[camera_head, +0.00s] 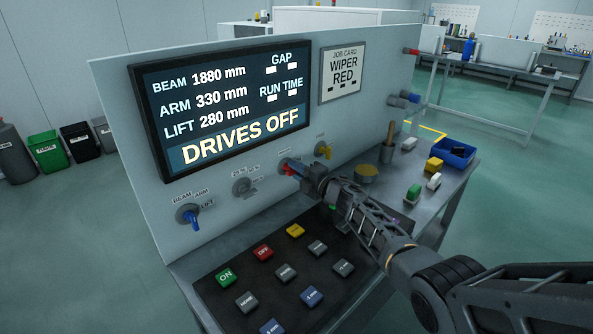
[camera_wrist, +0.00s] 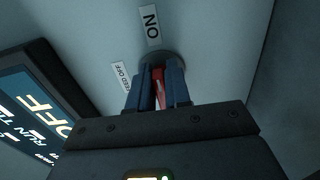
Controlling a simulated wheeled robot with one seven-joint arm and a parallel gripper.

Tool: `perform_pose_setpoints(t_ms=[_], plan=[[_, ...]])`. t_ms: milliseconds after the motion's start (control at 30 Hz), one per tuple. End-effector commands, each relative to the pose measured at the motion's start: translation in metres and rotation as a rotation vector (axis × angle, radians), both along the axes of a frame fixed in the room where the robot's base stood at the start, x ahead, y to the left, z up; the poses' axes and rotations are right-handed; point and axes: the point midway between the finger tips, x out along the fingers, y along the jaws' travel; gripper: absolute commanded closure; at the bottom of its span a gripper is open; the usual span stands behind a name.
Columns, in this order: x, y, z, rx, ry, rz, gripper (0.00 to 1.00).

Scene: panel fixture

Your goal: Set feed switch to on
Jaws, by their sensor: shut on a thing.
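The feed switch is a round grey dial with a red handle. In the wrist view its red handle (camera_wrist: 159,88) stands between the two blue fingers of my gripper (camera_wrist: 159,92).
The display (camera_head: 220,105) reads "DRIVES OFF". A blue-handled selector (camera_head: 190,217) and a grey knob (camera_head: 241,187) are to the left. A button board (camera_head: 240,313) lies below my arm.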

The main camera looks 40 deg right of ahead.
Motion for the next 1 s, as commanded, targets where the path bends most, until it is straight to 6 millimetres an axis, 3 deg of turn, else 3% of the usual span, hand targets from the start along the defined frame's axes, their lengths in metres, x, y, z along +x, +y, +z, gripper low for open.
perform_pose_setpoints(t_ms=[33, 67, 267, 567, 1000], plan=[[0.0, -0.002, 0.001, 0.002, -0.001, -0.004, 1.0], [0.0, -0.002, 0.001, 0.001, -0.001, -0.004, 0.79], [0.0, -0.001, 0.0, 0.0, 0.0, -0.002, 0.62], [-0.004, -0.001, 0.0, -0.001, 0.001, -0.002, 0.62], [-0.067, -0.004, 0.0, 0.0, 0.0, -0.003, 0.62]])
